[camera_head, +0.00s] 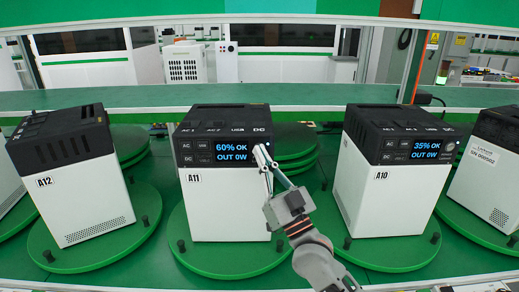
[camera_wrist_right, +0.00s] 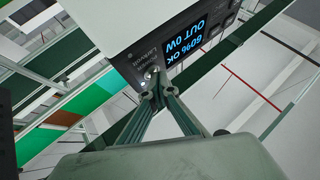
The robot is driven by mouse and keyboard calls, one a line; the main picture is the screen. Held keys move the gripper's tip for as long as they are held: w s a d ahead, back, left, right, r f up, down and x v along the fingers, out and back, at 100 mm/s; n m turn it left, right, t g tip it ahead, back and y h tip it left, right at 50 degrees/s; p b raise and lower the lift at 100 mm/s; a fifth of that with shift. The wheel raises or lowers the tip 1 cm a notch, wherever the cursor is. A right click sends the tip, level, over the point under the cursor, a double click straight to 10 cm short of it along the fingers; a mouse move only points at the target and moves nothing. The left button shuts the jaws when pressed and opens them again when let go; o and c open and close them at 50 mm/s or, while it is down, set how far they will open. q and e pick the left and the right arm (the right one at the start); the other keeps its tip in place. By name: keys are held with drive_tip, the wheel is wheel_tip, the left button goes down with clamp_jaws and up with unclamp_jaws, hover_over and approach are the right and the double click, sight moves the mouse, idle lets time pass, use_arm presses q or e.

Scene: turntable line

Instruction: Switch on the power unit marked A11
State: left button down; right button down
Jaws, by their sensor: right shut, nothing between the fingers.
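The power unit marked A11 (camera_head: 215,212) is a white box with a black top, standing upright on a green round plate. Its display (camera_head: 232,151) is lit and reads 60% OK, OUT 0W; it shows upside down in the right wrist view (camera_wrist_right: 186,42). My right gripper (camera_head: 262,153) is shut and empty, its fingertips at the right end of the black front panel. In the right wrist view its fingertips (camera_wrist_right: 155,91) are at a small round button (camera_wrist_right: 151,73) beside the display. I cannot tell whether they touch it. My left gripper is not in view.
Unit A12 (camera_head: 93,205) stands to the left and unit A10 (camera_head: 382,205), display lit at 35% OK, to the right, each on a green round plate with dark pegs. Another unit (camera_head: 487,190) is at the far right. A green ledge (camera_head: 300,97) runs behind.

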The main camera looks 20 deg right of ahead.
drive_tip(key=shift+s, duration=0.15)
drive_tip(key=shift+s+a+p, duration=0.2)
drive_tip(key=shift+s+p, duration=0.25)
drive_tip(key=shift+s, duration=0.15)
drive_tip(key=s+p, duration=0.1)
drive_tip(key=s, duration=0.1)
drive_tip(key=s+a+p, duration=0.1)
drive_tip(key=s, duration=0.1)
drive_tip(key=shift+s+a, duration=0.2)
drive_tip(key=shift+s, duration=0.2)
idle(0.8)
